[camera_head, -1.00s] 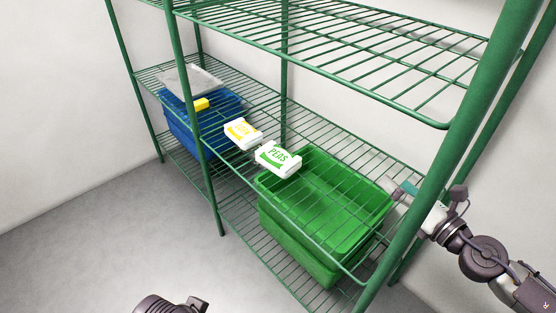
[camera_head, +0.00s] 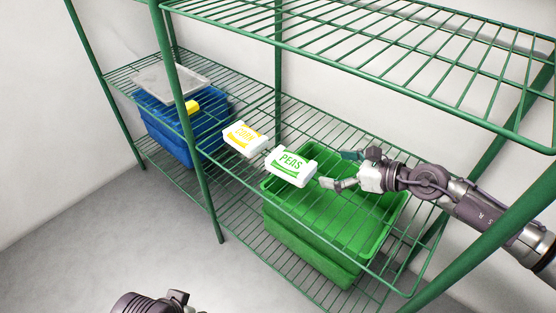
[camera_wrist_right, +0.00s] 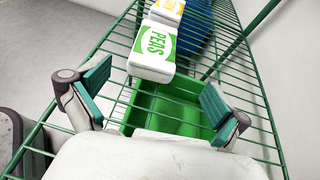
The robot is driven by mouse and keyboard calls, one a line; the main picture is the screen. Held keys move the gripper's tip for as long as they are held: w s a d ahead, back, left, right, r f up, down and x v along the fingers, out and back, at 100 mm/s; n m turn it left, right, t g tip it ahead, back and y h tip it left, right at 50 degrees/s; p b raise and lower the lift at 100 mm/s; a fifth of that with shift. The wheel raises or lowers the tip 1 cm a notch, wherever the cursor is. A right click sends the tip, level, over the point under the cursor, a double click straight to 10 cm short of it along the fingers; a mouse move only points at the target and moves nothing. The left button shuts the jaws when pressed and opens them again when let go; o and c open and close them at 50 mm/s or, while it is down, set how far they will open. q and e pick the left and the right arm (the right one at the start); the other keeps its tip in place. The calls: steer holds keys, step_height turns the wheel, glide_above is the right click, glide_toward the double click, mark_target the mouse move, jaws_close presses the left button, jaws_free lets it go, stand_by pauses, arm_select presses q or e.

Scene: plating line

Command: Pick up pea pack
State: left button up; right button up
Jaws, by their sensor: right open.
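The pea pack (camera_head: 291,166) is white with green "PEAS" lettering and lies on the middle wire shelf, above the level of the green crate. It also shows in the right wrist view (camera_wrist_right: 153,50), ahead of the jaws. My right gripper (camera_head: 340,169) is open and empty, just to the right of the pea pack and apart from it. In the right wrist view its two fingers (camera_wrist_right: 152,98) are spread wide. Part of my left arm shows at the bottom of the head view, but its jaws cannot be made out.
A white and yellow corn pack (camera_head: 243,139) lies left of the pea pack. A green crate (camera_head: 281,222) and a blue crate (camera_head: 156,128) stand below the shelf wires. A green rack post (camera_head: 186,120) is at left. The upper shelf (camera_head: 400,60) hangs overhead.

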mark_target(294, 163)
steer(key=x, duration=0.7)
steer(key=shift+a+f+b, duration=0.15)
steer(key=shift+a+b, duration=0.15)
steer(key=shift+b, duration=0.1)
steer(key=b+x, duration=0.1)
steer(key=x, duration=0.4)
steer(key=shift+s+a, duration=0.15)
steer(key=shift+a, duration=0.15)
steer(key=c, duration=1.4)
